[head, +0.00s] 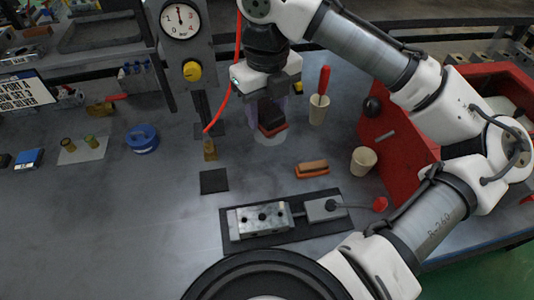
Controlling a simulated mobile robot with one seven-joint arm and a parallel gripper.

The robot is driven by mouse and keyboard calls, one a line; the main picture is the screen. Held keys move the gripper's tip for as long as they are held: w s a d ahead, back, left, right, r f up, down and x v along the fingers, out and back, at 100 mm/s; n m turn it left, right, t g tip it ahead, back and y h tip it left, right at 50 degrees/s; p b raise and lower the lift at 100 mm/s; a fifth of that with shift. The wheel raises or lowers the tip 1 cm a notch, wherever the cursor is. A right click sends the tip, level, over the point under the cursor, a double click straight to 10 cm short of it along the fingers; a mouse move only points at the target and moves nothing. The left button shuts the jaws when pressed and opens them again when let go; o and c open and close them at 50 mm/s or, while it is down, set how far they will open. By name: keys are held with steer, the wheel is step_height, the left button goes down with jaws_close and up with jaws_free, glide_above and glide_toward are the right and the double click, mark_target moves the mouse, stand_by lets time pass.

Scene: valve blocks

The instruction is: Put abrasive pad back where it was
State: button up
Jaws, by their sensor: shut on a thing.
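A bare dark square mat (214,181) lies to the left and nearer to me.
A beige cup with a red-handled tool (318,108) stands close right of my gripper. An orange-brown brush-like piece (312,169), another cup (363,160) and a red bin (400,130) are further right. A metal valve block (262,220) lies in front.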

mark_target(267, 175)
steer(key=shift+w, duration=0.25)
step_height(267, 175, down, 20)
steer(key=shift+r+p, duration=0.1)
steer(key=shift+p, duration=0.35)
steer(key=shift+f, duration=0.2)
steer(key=o, duration=1)
steer(key=shift+c, duration=0.2)
steer(key=shift+r, duration=0.1)
step_height(267, 175, up, 12)
steer(key=b, duration=0.1)
steer(key=shift+r, duration=0.1)
